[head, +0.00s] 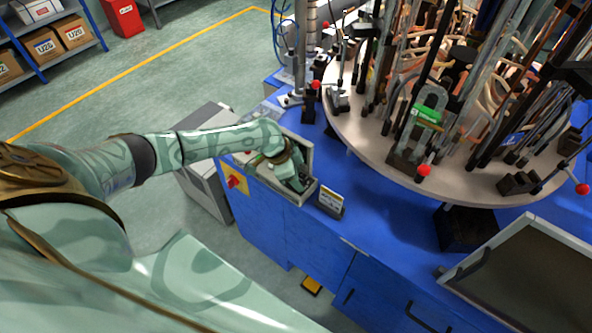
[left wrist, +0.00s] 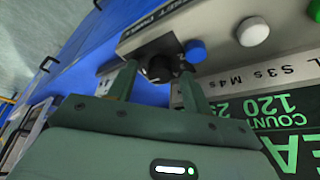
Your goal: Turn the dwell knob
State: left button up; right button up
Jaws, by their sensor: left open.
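The control panel box (head: 306,154) is mounted at the left end of the blue bench. My left gripper (head: 291,178) is over this panel and hides most of its face in the head view. In the left wrist view, the black dwell knob (left wrist: 158,68) sits on the grey panel strip (left wrist: 160,34). My left gripper (left wrist: 158,76) is open, with one fingertip on each side of the knob. I cannot tell whether the fingers touch it. The label by the knob is only partly legible. My right gripper is not in view.
A blue button (left wrist: 196,51) and a white button (left wrist: 252,31) are close to the knob. A display (left wrist: 285,110) with green text is beside them. A red emergency button (head: 234,181) is on the cabinet front.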

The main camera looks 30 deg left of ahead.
pick_arm(q)
jog(key=c, duration=1)
jog(key=shift+o, duration=0.2)
jog(key=shift+r, duration=0.1)
